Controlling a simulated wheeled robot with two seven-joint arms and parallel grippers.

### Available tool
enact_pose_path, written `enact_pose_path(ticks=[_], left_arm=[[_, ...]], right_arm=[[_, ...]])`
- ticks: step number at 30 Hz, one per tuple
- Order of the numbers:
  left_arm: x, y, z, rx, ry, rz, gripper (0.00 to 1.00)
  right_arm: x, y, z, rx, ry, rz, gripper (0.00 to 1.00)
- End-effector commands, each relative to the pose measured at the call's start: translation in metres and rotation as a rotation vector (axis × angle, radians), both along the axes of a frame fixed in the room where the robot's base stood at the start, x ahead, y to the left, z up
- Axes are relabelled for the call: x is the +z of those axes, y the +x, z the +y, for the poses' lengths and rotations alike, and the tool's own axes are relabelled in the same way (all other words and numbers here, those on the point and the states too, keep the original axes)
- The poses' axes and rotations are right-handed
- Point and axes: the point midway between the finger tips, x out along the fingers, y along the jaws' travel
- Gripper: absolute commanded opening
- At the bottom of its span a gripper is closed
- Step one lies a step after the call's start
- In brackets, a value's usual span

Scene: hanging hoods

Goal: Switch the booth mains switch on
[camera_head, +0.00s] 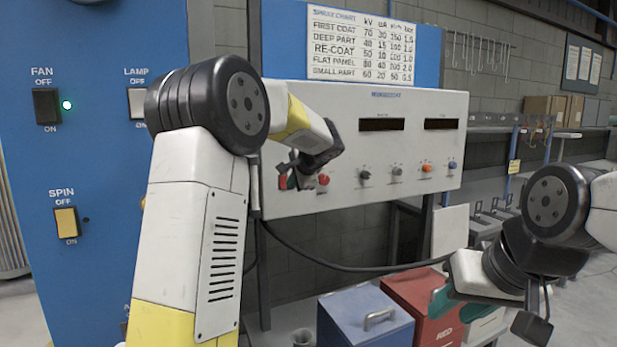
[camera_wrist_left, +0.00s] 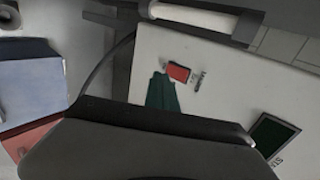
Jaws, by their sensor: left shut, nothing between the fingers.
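A red switch (camera_head: 282,182) sits at the left end of the white control panel (camera_head: 345,160); its small label is too blurred to read. It also shows in the left wrist view (camera_wrist_left: 178,73). My left gripper (camera_head: 293,182) is shut and empty, with its green fingertips (camera_wrist_left: 162,92) beside the red switch; I cannot tell whether they touch it. On the blue panel (camera_head: 95,150), no readable label says mains, and my left arm hides part of its lower right.
The blue panel carries a fan switch (camera_head: 46,106) with a lit lamp, a lamp switch (camera_head: 137,103) and a spin switch (camera_head: 66,222). A red round button (camera_head: 323,179) and several knobs line the white panel. Blue (camera_head: 365,318) and red (camera_head: 420,300) boxes stand below.

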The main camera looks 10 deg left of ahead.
Motion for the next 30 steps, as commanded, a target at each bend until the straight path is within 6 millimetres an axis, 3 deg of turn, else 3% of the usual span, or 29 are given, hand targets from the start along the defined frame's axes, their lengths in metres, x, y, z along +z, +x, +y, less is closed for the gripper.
enact_pose_path(ticks=[9,30], left_arm=[[-0.005,0.032,0.021,0.001,0.000,-0.001,0.00],[-0.010,0.040,0.027,-0.001,0.000,0.000,0.00]], right_arm=[[0.000,0.000,0.000,0.000,0.000,0.000,0.36],[0.000,0.000,0.000,0.000,0.000,0.000,0.36]])
